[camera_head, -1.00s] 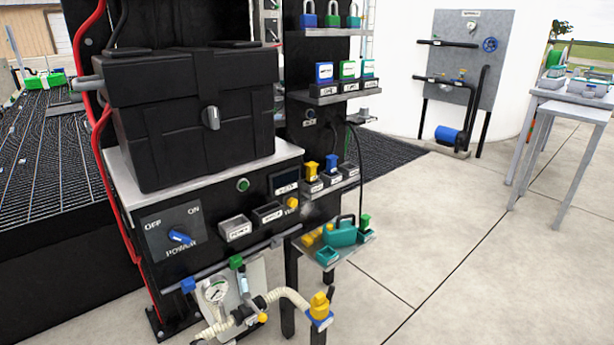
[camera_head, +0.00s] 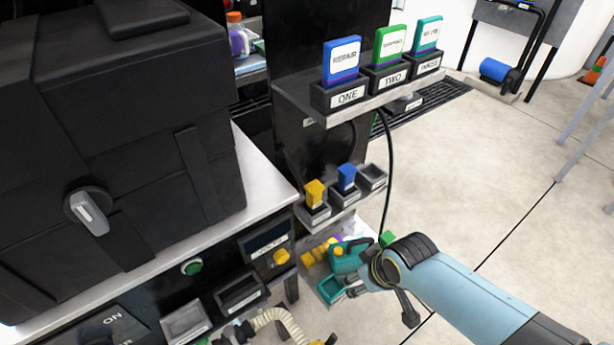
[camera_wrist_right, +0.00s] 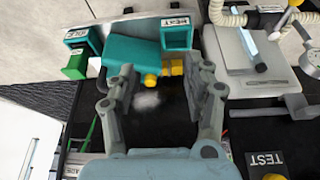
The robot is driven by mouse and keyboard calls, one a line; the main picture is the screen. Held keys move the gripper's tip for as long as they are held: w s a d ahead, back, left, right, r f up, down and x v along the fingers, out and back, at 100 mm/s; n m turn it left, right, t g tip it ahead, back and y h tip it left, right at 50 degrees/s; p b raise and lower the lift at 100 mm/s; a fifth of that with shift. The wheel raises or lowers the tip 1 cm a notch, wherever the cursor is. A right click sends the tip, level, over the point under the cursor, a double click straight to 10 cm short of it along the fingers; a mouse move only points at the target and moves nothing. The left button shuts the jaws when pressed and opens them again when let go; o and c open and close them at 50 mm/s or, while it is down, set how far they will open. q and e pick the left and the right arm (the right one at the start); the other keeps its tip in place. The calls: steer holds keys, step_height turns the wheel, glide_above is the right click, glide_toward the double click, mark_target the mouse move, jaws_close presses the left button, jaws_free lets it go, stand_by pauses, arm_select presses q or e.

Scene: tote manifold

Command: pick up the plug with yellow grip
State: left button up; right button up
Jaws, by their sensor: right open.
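A block with a yellow grip (camera_head: 315,192) stands upright in the left slot of a small shelf, next to a blue-gripped one (camera_head: 346,178); it looks like the plug, though I cannot see its lower end. Other yellow parts (camera_head: 320,250) lie by a teal case (camera_head: 345,258) on the lower tray. My right gripper (camera_head: 388,288) is beside that tray, right of and below the shelf. In the right wrist view, its open fingers (camera_wrist_right: 166,75) frame the teal case (camera_wrist_right: 132,58) and yellow parts (camera_wrist_right: 150,80), with nothing held. My left gripper is not in view.
A large black box (camera_head: 120,150) stands on the panel at left. Labelled blocks (camera_head: 341,60) stand on the upper shelf. A black cable (camera_head: 388,165) hangs behind my right gripper. A hose (camera_head: 285,322) is at the bottom. Open floor (camera_head: 470,190) lies to the right.

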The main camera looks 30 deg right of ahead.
steer(key=w+a+r+t+p, duration=0.1)
steer(key=w+r, duration=0.5)
steer(key=r, duration=0.4)
steer(key=t+y+p, duration=0.1)
steer(key=p, duration=0.1)
glide_toward(316, 189)
steer(key=x, duration=0.4)
steer(key=shift+n, duration=0.4)
steer(key=b+x, duration=0.2)
steer(key=x, duration=0.4)
steer(key=shift+f, duration=0.1)
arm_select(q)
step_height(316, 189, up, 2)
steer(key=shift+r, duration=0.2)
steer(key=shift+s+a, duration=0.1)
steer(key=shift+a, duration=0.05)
arm_select(e)
jaws_close()
